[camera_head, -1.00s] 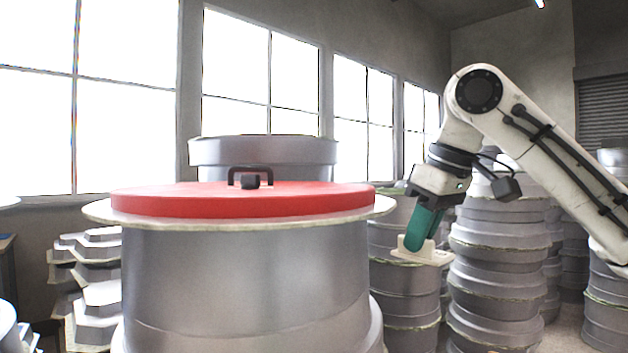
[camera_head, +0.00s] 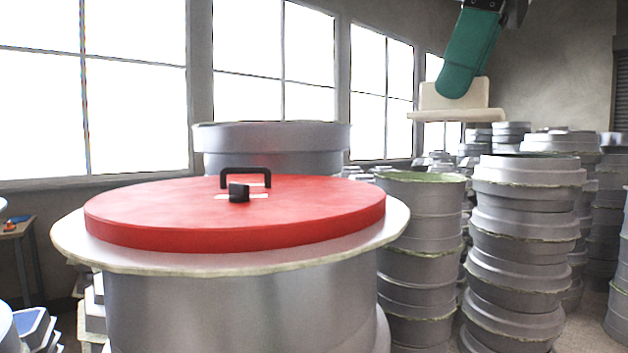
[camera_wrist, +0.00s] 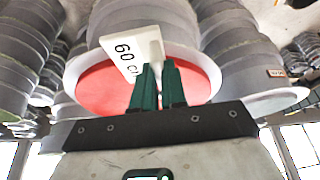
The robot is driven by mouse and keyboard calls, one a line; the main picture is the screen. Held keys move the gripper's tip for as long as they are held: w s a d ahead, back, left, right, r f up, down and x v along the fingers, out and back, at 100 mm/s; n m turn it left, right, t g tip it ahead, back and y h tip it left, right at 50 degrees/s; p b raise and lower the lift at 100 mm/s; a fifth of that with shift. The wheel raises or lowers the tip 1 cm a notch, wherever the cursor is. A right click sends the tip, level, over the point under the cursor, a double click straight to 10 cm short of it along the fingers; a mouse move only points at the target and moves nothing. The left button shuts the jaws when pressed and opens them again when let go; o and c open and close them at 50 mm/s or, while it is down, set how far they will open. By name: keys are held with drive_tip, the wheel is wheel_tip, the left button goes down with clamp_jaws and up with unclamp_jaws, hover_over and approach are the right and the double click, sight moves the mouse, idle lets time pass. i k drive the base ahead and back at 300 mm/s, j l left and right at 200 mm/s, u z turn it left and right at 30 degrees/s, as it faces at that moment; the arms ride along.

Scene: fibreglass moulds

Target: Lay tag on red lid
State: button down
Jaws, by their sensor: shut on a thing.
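The red lid (camera_head: 170,215) lies flat on top of a large grey drum-shaped mould, with a black handle (camera_head: 245,182) at its middle. My gripper (camera_head: 452,88), with green fingers, is high to the right of the lid in the head view. It is shut on a cream tag (camera_head: 482,93), which has an upright plate and a flat foot. The tag is in the air, apart from the lid. In the wrist view the tag (camera_wrist: 128,50) shows "60" and part of more lettering, the rest hidden by the fingers. The red lid (camera_wrist: 100,92) shows behind it.
The lid rests on the mould's pale flange (camera_head: 75,238). Stacks of grey moulds (camera_head: 525,220) stand to the right, and another large mould (camera_head: 275,137) stands behind. Windows line the back wall.

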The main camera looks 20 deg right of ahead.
sight(324, 186)
drive_tip(key=i, duration=0.9)
